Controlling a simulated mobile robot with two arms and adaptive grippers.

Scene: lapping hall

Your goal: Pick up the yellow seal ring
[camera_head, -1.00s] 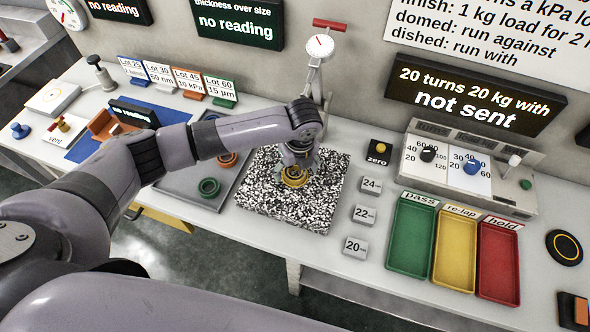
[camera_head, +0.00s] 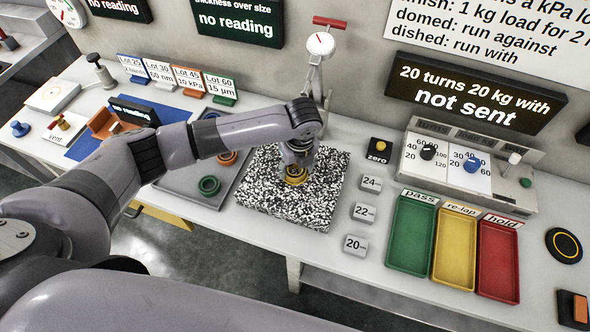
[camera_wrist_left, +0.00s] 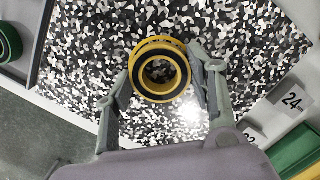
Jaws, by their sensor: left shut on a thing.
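The yellow seal ring (camera_head: 296,178) is at the speckled black-and-white block (camera_head: 265,205), near its middle. My left gripper (camera_head: 297,171) reaches down to it from above. In the left wrist view the ring (camera_wrist_left: 160,84) shows a yellow rim, a dark band and an open centre. The two fingers of my left gripper (camera_wrist_left: 162,86) are shut on it, one at each side. I cannot tell whether the ring still touches the block (camera_wrist_left: 100,60). My right gripper is not in view.
A grey tray (camera_head: 205,196) with a green ring (camera_head: 209,186) and an orange ring lies left of the block. A gauge stand (camera_head: 317,80) rises behind the block.

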